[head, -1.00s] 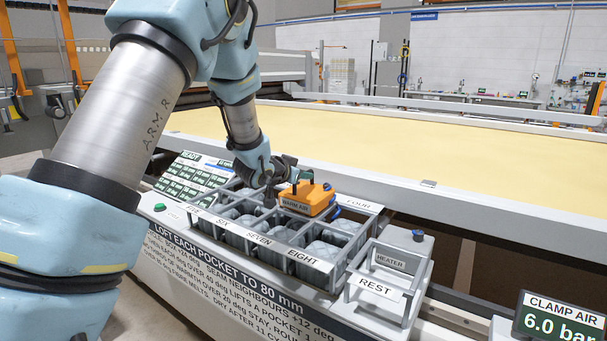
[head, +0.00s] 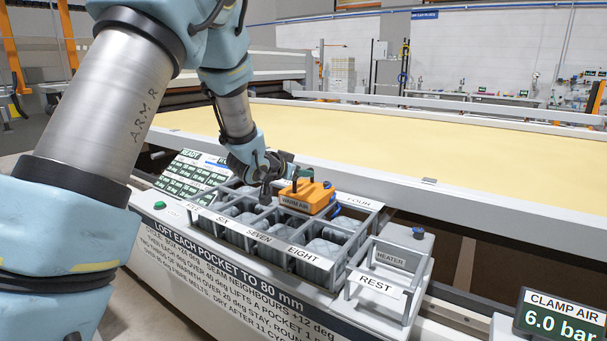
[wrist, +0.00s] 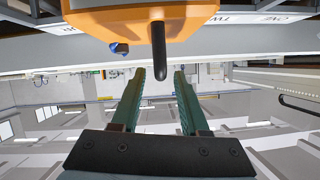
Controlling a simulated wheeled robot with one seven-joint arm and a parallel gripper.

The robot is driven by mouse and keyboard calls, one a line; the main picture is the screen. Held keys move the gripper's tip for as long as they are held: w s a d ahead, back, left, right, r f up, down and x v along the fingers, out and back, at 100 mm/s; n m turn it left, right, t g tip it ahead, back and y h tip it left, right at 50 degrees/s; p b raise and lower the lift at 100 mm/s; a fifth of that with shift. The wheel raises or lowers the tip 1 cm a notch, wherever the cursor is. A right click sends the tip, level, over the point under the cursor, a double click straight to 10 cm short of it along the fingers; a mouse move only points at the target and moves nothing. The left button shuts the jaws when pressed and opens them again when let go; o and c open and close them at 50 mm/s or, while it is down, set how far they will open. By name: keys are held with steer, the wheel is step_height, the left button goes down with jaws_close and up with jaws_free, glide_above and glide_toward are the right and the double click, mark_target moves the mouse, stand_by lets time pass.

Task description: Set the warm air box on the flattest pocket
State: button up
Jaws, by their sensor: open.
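The warm air box (head: 306,197) is orange with a black upright handle and sits on the back row of the grey pocket frame (head: 368,247). It is just left of the label FOUR. In the wrist view the box (wrist: 140,18) fills the top, between the labels TWO and FOUR, with its handle (wrist: 159,50) in front. My gripper (wrist: 159,73) is open and empty, its green fingers apart and short of the handle. In the head view my gripper (head: 286,166) is at the box's left side. Front pockets hold grey puffy fill; the pocket under the box is hidden.
An empty rest cradle (head: 376,284) labelled REST and HEATER stands right of the pockets. A long yellow quilt bed (head: 420,150) lies behind. The clamp air display (head: 560,318) reads 6.0 bar.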

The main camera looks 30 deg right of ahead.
steer(key=b+v, duration=0.2)
steer(key=v, duration=0.8)
steer(key=a+f+n+y, duration=0.4)
steer(key=a+y, duration=0.1)
steer(key=a, duration=0.8)
steer(key=a+f+n+y, duration=0.4)
steer(key=a, duration=0.8)
steer(key=s+a+f+n+g+y, duration=0.1)
steer(key=s+a+n+g, duration=0.1)
steer(key=s+a, duration=0.3)
steer(key=s+a+f+n+g+y, duration=0.1)
steer(key=s+a+f+n+g, duration=0.1)
steer(key=s+a, duration=0.3)
steer(key=s+g, duration=0.1)
steer(key=s, duration=0.2)
steer(key=shift+s+a+f+g, duration=0.2)
steer(key=shift+s+f+g, duration=0.05)
steer(key=shift+s+g, duration=0.15)
